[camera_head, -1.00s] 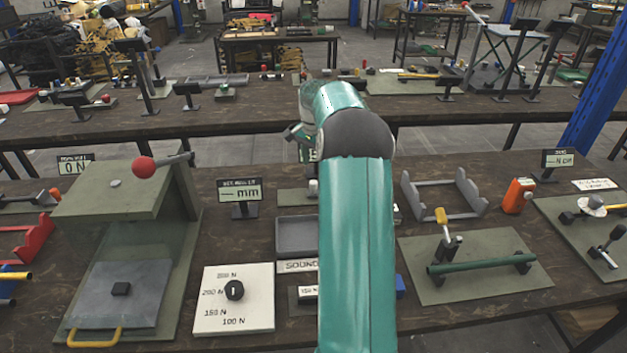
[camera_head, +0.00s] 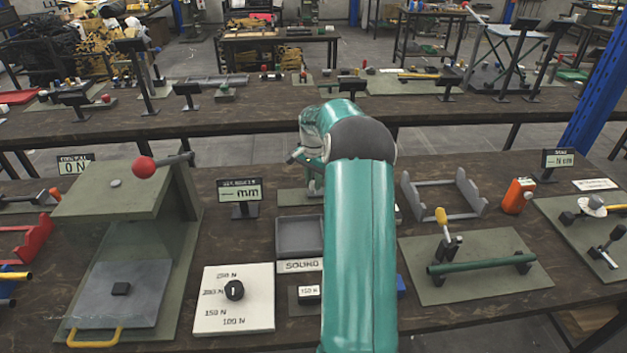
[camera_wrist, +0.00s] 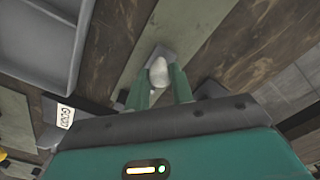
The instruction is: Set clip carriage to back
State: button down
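A pale rounded knob (camera_wrist: 158,72) shows in the wrist view, on a small grey block above a long green-grey plate (camera_wrist: 150,28). I take this to be the clip carriage, but no label shows on it. My gripper (camera_wrist: 161,78) has its two green fingers apart, one on each side of the knob. A gap seems to show beside the knob, and I cannot tell whether either finger touches it. In the head view the same plate (camera_head: 290,197) lies behind the grey tray, partly hidden by my arm. The fingertips are hard to make out there.
A grey tray (camera_head: 299,236) lies in front of the plate. A display reading mm (camera_head: 239,192) stands to its left and a grey cradle (camera_head: 445,196) to its right. A press with a red ball handle (camera_head: 144,167) stands at the left.

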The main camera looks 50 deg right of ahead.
jog(key=shift+w+a, duration=1.75)
jog(key=shift+a, duration=0.3)
jog(key=shift+w+a, duration=0.1)
jog(key=c, duration=1.2)
grip_release()
jog(key=shift+r, duration=0.1)
jog(key=shift+r, duration=0.2)
notch_tip(320, 180, up, 13)
jog(key=shift+r, duration=0.2)
